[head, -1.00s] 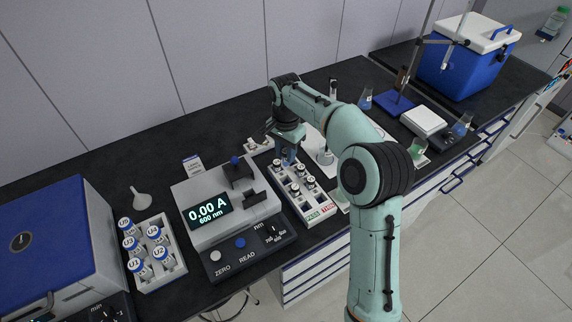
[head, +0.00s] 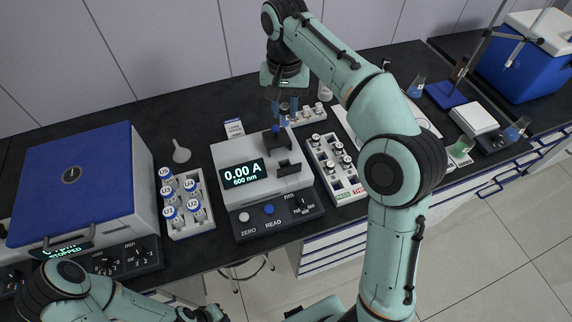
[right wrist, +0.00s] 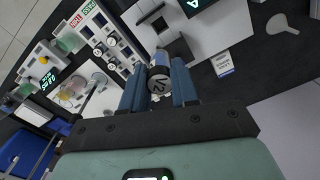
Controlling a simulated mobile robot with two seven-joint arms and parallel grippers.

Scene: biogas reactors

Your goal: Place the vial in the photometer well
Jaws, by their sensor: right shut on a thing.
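My right gripper (head: 284,104) is shut on a vial and hangs near the back right of the photometer (head: 232,193). In the right wrist view the vial (right wrist: 158,84) shows its round top marked V2, between the two blue fingers (right wrist: 158,92). The photometer reads 0.00 A, 600 nm.
A small white box (head: 234,128) stands behind the photometer.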

